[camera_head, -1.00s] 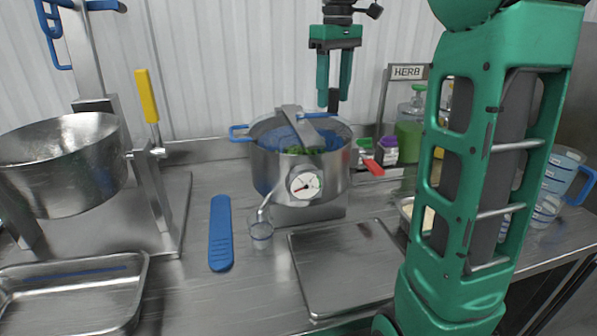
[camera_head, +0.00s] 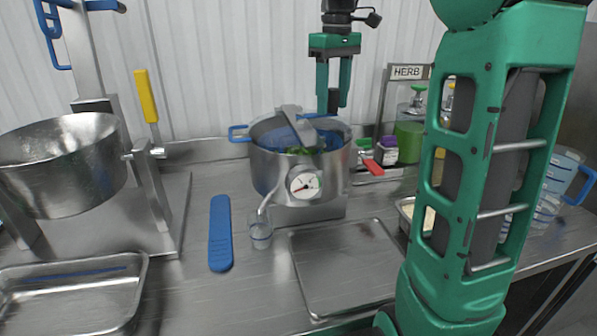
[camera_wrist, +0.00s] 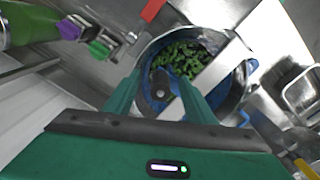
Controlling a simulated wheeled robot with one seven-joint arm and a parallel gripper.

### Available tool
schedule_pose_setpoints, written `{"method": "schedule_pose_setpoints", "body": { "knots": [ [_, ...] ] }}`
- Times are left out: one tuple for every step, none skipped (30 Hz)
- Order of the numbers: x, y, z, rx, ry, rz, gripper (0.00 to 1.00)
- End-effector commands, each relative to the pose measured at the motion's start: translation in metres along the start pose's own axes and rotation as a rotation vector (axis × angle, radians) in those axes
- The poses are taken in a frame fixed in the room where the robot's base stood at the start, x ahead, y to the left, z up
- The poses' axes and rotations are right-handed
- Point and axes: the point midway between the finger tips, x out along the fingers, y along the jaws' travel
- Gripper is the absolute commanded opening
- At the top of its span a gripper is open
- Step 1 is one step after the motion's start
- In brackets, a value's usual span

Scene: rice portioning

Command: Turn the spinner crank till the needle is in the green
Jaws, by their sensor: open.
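The spinner is a steel pot (camera_head: 283,176) with a blue basket and green leaves (camera_wrist: 180,60) inside. A steel bar (camera_wrist: 222,72) crosses its top. A round white gauge (camera_head: 304,183) on its front has a green part at the right; its red needle appears to point to the lower left, outside the green. A dark upright crank knob (camera_wrist: 160,84) shows at the pot's rim in the wrist view. My gripper (camera_head: 333,103) is open above the pot's back right, pointing down. In the wrist view, its fingers stand either side of the knob; contact cannot be told.
A clear cup (camera_head: 261,232) stands under the pot's spout. A steel tray (camera_head: 345,266) lies in front and a blue utensil (camera_head: 220,232) to the left. A tilted steel bowl (camera_head: 60,165) stands at far left. Bottles, a red handle (camera_head: 372,167) and the HERB sign (camera_head: 408,72) are right.

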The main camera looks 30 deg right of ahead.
Motion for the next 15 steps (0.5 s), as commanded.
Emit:
{"method": "schedule_pose_setpoints", "body": {
  "knots": [
    [0.0014,0.0,0.0002,0.0,0.0,0.0,0.5],
    [0.0022,0.0,0.0002,0.0,0.0,0.0,0.5],
    [0.0033,0.0,0.0002,0.0,0.0,0.0,0.5],
    [0.0041,0.0,0.0002,0.0,0.0,0.0,0.5],
    [0.0037,-0.0001,0.0,-0.001,0.0,0.0,0.5],
    [0.0035,-0.0002,-0.0001,-0.001,0.0,0.0,0.5],
    [0.0033,-0.0002,-0.0001,-0.001,0.0,0.0,0.5],
    [0.003,-0.0003,-0.0001,-0.001,0.0,0.0,0.5],
    [0.0023,-0.0003,-0.0002,-0.001,0.0,0.0,0.5],
    [0.0017,-0.0004,-0.0003,-0.001,0.0,0.0,0.5],
    [0.0009,-0.0005,-0.0004,-0.001,0.0,0.0,0.5],
    [-0.0003,-0.0006,-0.0005,-0.002,0.001,0.0,0.5],
    [-0.0012,-0.0006,-0.0005,-0.002,0.001,0.0,0.5],
    [-0.0021,-0.0006,-0.0005,-0.002,0.001,0.001,0.5],
    [-0.0032,-0.0005,-0.0005,-0.001,0.001,0.001,0.5]
  ]
}}
